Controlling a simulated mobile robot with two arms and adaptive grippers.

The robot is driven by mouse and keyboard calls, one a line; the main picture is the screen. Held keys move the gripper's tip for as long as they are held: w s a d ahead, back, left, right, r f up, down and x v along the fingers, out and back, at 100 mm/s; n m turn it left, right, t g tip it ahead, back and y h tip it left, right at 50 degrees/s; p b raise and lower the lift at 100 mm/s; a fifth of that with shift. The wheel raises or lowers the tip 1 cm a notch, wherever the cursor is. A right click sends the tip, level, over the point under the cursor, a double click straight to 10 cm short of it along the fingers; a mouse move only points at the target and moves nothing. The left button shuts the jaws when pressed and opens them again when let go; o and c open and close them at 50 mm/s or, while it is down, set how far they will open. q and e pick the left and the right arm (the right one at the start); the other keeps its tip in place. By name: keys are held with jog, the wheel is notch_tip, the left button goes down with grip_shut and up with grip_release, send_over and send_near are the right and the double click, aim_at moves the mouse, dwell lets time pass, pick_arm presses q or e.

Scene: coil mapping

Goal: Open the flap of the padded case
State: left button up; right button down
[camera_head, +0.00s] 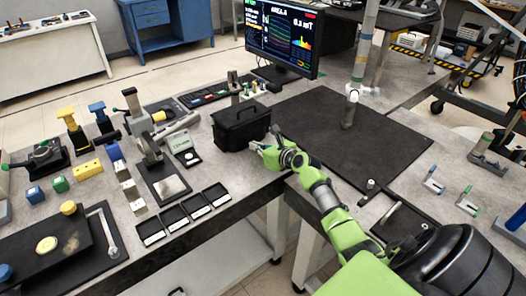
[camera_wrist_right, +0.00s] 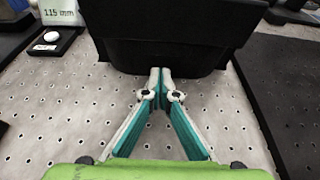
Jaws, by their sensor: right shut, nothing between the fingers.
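The black padded case (camera_head: 241,127) stands upright on the perforated table, with a handle on its top. Its flap looks closed in the head view. In the right wrist view the near wall of the case (camera_wrist_right: 170,45) fills the top of the picture. My right gripper (camera_head: 256,146) is at the near right side of the case, low on it. Its fingertips (camera_wrist_right: 160,72) are together with nothing between them, in front of the lower edge of the case. I cannot tell whether they touch it. My left gripper is in neither view.
A small card reading 115 mm (camera_wrist_right: 60,11) stands left of the case. A black mat (camera_head: 345,128) lies to the right. Several black trays (camera_head: 183,215) line the front table edge. A monitor (camera_head: 283,38) stands behind. Bare table lies between the case and the trays.

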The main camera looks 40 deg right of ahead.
aim_at(250, 135)
notch_tip(250, 135, up, 3)
jog(key=shift+s+r+p, duration=0.15)
jog(key=shift+p, duration=0.25)
jog(key=shift+r, duration=0.3)
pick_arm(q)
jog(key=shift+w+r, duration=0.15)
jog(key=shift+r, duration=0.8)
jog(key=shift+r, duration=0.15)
pick_arm(e)
jog(key=shift+r, duration=0.1)
